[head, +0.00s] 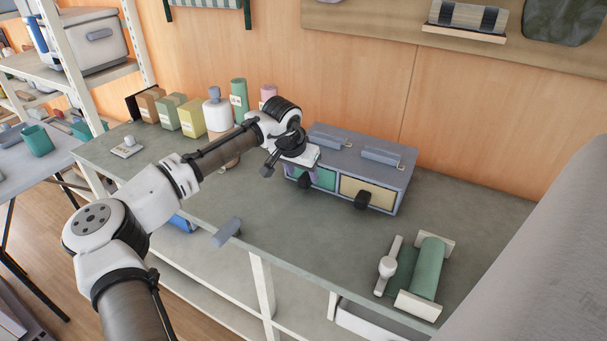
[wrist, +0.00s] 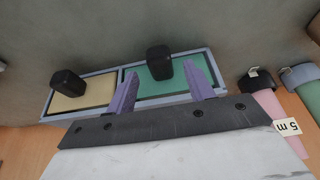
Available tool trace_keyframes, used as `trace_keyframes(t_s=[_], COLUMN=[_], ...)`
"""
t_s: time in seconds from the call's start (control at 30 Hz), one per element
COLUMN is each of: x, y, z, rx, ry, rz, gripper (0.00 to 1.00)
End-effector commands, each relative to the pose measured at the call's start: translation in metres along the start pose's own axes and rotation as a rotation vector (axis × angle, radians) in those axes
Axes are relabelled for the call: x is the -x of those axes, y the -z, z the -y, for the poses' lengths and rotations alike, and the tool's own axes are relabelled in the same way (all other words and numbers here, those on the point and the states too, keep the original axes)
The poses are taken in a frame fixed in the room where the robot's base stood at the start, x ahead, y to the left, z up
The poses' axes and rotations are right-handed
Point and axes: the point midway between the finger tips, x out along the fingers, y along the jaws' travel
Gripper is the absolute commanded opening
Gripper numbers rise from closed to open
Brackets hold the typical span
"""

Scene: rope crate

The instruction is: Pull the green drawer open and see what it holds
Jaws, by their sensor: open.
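The grey two-drawer cabinet (head: 352,158) stands on the workbench against the wooden wall. Its green drawer (head: 325,180) is on the left in the head view and looks shut. The cream drawer (head: 368,193) beside it also looks shut. In the wrist view the green drawer (wrist: 190,84) is on the right, with a black knob (wrist: 160,62) sticking out. My gripper (wrist: 163,88) is open, its two purple fingers in front of the green front, one on either side of the knob in the picture. I cannot tell whether they touch it. My arm partly hides the cabinet's left end in the head view.
Boxes, a white bottle (head: 217,110) and a green roll (head: 239,97) stand along the bench back, left of the cabinet. A green roller on a cream stand (head: 426,270) lies at front right. The bench before the drawers is mostly clear.

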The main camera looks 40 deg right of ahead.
Motion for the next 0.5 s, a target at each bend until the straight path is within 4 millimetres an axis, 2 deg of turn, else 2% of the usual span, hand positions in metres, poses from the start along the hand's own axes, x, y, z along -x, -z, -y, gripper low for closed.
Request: trace_keyframes(t_s=[0.2,0.5], x=[-0.024,-0.029], y=[0.001,0.0], z=[0.0,0.0], rx=[0.0,0.0], ry=[0.0,0.001], rz=[0.0,-0.001], gripper=[0.53,0.53])
